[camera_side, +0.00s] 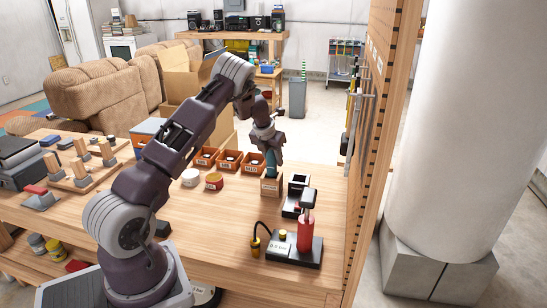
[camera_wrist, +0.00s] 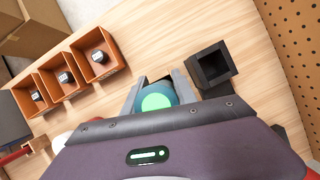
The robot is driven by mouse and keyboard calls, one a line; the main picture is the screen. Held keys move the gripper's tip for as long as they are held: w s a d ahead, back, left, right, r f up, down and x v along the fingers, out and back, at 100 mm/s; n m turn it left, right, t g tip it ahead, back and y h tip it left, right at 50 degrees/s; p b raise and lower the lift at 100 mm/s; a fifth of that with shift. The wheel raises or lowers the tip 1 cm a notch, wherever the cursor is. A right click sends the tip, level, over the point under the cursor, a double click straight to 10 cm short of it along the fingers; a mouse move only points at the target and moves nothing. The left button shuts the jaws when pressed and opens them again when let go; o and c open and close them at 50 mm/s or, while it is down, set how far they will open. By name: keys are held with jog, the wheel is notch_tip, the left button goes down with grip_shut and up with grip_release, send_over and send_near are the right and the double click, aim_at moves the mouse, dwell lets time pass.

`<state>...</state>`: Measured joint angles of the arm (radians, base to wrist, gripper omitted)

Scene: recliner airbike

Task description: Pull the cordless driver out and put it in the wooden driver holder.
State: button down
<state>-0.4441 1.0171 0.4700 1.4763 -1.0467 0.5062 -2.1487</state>
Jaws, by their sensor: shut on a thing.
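The cordless driver (camera_side: 271,163) is teal, and its round teal top also shows in the wrist view (camera_wrist: 157,99). My gripper (camera_side: 270,152) is shut on it from above, with one grey finger on each side. The driver looks about upright. The wooden driver holder (camera_side: 271,187) is a small box with a white label, standing on the bench directly below my gripper. The driver's lower end meets the holder's top and seems to be inside it; how deep is hidden.
A black open-topped block (camera_side: 297,183) stands right of the holder, and it also shows in the wrist view (camera_wrist: 213,68). A black station with a red-handled tool (camera_side: 306,232) stands in front. Orange bins (camera_side: 228,160) line the back left. A pegboard (camera_side: 365,130) rises at right.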

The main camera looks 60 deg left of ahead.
jog(key=shift+f, duration=0.3)
jog(key=c, duration=0.9)
grip_release()
jog(key=v, duration=0.7)
